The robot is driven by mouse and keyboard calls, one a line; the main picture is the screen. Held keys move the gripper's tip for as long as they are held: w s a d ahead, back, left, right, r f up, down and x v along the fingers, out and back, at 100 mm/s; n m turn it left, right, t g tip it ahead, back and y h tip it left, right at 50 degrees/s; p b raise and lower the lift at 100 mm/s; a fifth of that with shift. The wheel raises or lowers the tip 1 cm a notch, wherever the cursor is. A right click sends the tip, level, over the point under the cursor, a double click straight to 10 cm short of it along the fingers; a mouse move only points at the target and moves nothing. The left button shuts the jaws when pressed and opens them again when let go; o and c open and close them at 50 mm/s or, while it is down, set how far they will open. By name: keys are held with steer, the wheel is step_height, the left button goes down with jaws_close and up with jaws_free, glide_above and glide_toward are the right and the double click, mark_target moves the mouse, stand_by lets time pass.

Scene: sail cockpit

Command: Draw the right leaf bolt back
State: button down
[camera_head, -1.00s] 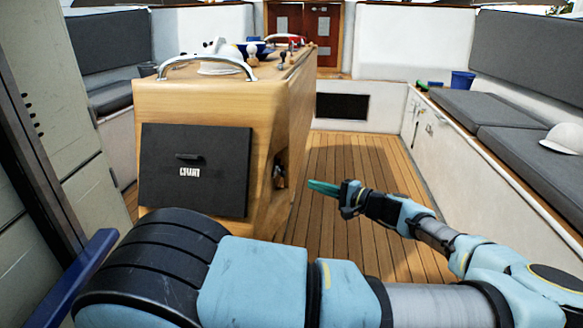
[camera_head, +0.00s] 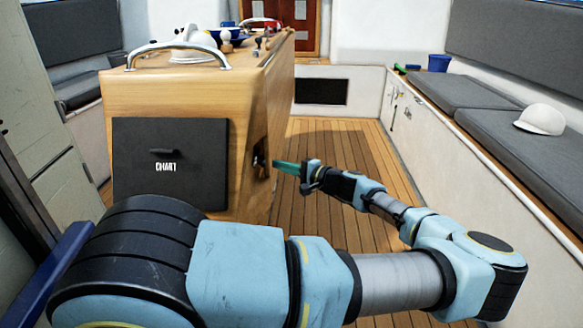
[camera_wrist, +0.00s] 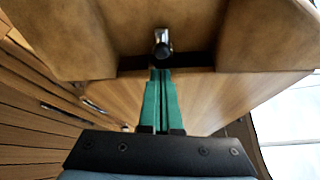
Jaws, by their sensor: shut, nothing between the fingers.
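The bolt, a small metal piece with a dark rounded knob (camera_wrist: 162,45), sits on the wooden face straight ahead in the wrist view. In the head view, small metal fittings show in a dark recess (camera_head: 260,156) on the right side of the wooden console (camera_head: 190,100); I cannot tell which is the bolt. My gripper (camera_head: 277,167) is beside that side, its green fingers pointing at it. In the wrist view the fingers (camera_wrist: 160,76) are shut and empty, tips just below the knob. I cannot tell whether they touch it.
A dark slot (camera_wrist: 190,59) runs across the wood below the knob. A black panel with white lettering (camera_head: 157,185) is on the console's front. Benches with grey cushions (camera_head: 470,92) line the right side. The slatted floor (camera_head: 345,140) is clear behind my arm.

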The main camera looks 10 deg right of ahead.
mark_target(259, 158)
steer(key=shift+x, duration=1.65)
steer(key=s, duration=0.3)
steer(key=s+a+p, duration=0.1)
steer(key=s, duration=0.1)
steer(key=shift+d, duration=0.1)
